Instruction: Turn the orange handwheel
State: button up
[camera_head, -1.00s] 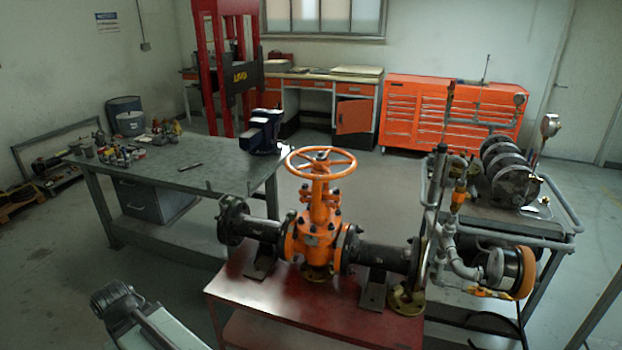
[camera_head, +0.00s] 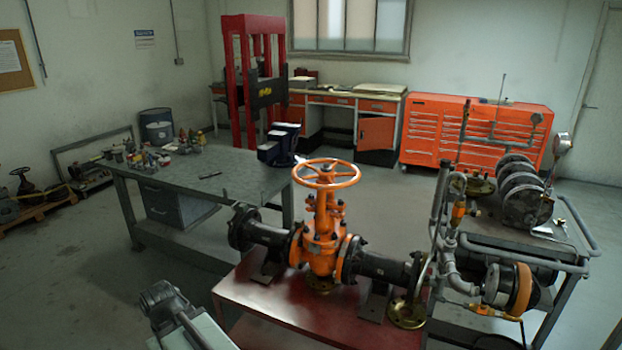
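The orange handwheel (camera_head: 326,174) is a spoked ring lying level on top of the orange gate valve (camera_head: 322,244). The valve stands upright in a black flanged pipe (camera_head: 383,266) on a red stand (camera_head: 272,305). Nothing touches the handwheel. My gripper does not show in this view, so its fingers cannot be seen.
A workbench (camera_head: 190,190) with small items stands behind left. A cart (camera_head: 575,236) with pipework, a gauge and a tank is close on the right. A dark jointed part on a light grey body (camera_head: 205,333) is at lower left. Floor is clear behind the valve.

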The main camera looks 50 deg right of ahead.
aim_at(328, 174)
jog(key=i, duration=0.85)
jog(key=u, duration=0.05)
